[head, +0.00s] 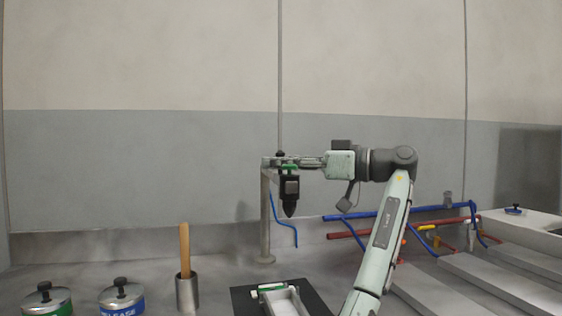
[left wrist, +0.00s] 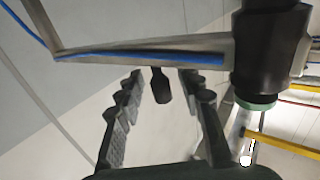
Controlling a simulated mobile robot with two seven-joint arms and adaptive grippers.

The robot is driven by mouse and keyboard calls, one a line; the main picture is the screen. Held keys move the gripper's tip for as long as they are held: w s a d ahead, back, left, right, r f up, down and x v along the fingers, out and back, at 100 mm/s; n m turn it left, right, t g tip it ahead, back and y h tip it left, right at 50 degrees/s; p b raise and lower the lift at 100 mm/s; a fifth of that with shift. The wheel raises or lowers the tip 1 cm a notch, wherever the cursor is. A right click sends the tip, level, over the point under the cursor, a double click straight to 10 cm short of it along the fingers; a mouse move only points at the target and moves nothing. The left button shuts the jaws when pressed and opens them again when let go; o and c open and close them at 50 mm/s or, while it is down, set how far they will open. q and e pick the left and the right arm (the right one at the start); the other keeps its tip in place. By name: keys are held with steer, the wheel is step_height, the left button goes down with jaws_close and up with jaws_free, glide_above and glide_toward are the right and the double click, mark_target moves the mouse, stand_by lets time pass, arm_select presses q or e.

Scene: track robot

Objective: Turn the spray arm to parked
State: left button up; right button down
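The spray arm tops a grey post (head: 265,215) standing on the floor. Its black nozzle (head: 289,192) hangs point down, with a green band near the top. In the left wrist view the spray arm bar (left wrist: 140,52) with a blue hose crosses above my fingers, and the nozzle (left wrist: 262,55) is at the right. A dark peg-like handle (left wrist: 161,88) below the bar shows between my fingers. My left gripper (head: 302,161) is beside the nozzle's top; in the wrist view its fingers (left wrist: 162,80) are apart, around the handle without visible contact. My right gripper is not in view.
Blue pipes (head: 400,211) and red pipes (head: 385,228) run behind my arm at the right, near long grey slabs (head: 480,285).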

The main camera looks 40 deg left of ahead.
arm_select(q)
jaws_close()
stand_by(0.3)
steer(key=shift+f, duration=0.1)
